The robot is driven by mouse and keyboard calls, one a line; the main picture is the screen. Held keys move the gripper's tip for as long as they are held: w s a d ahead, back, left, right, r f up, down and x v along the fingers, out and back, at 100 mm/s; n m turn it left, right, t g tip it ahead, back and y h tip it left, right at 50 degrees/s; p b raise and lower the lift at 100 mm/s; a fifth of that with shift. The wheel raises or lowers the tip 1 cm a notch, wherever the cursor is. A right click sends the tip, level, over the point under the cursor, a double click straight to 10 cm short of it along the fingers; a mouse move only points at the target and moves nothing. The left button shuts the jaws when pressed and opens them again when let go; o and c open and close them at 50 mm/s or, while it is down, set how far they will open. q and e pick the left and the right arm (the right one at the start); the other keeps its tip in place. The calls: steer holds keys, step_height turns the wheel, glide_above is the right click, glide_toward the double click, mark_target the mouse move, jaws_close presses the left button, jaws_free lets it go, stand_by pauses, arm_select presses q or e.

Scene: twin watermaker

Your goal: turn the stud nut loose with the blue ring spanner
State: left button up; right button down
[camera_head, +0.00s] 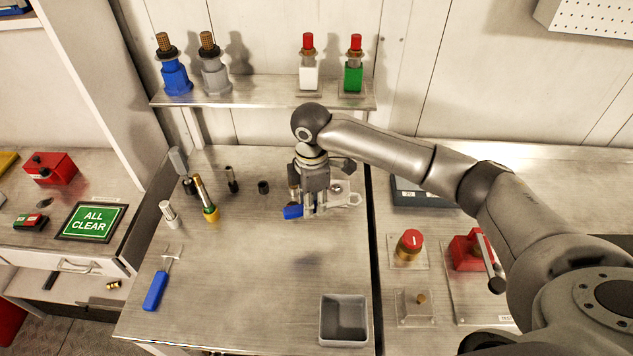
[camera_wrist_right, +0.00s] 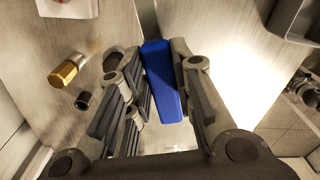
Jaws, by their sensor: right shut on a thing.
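My right gripper (camera_head: 308,211) is low over the middle of the steel bench, pointing down. It is shut on the blue handle (camera_head: 292,212) of a spanner, which pokes out to the left of the fingers. In the right wrist view the blue handle (camera_wrist_right: 163,80) stands between the finger pads (camera_wrist_right: 165,105). I cannot make out the stud nut. My left gripper is not in view.
Another blue-handled tool (camera_head: 157,287) lies at the bench's front left. Several small cylinders, one yellow-based (camera_head: 210,213), stand left of the gripper. A grey open bin (camera_head: 343,319) sits at the front right. The front middle is clear.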

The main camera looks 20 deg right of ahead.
steer(key=shift+w+d+f+n, duration=0.45)
steer(key=shift+w+f+n, duration=0.4)
steer(key=shift+n, duration=0.55)
steer(key=shift+w+d+f+n, duration=0.55)
steer(key=shift+f+n, duration=0.5)
steer(key=shift+n, duration=0.35)
steer(key=shift+w+d+f+n, duration=0.35)
steer(key=shift+w+f+n, duration=0.55)
steer(key=shift+n, duration=0.5)
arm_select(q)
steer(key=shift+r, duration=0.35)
arm_select(e)
steer(key=shift+s, duration=0.1)
arm_select(q)
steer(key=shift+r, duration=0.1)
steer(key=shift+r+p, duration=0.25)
steer(key=shift+p, duration=0.1)
arm_select(e)
steer(key=shift+s, duration=0.1)
arm_select(q)
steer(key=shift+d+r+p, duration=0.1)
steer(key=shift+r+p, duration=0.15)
steer(key=shift+p, duration=0.05)
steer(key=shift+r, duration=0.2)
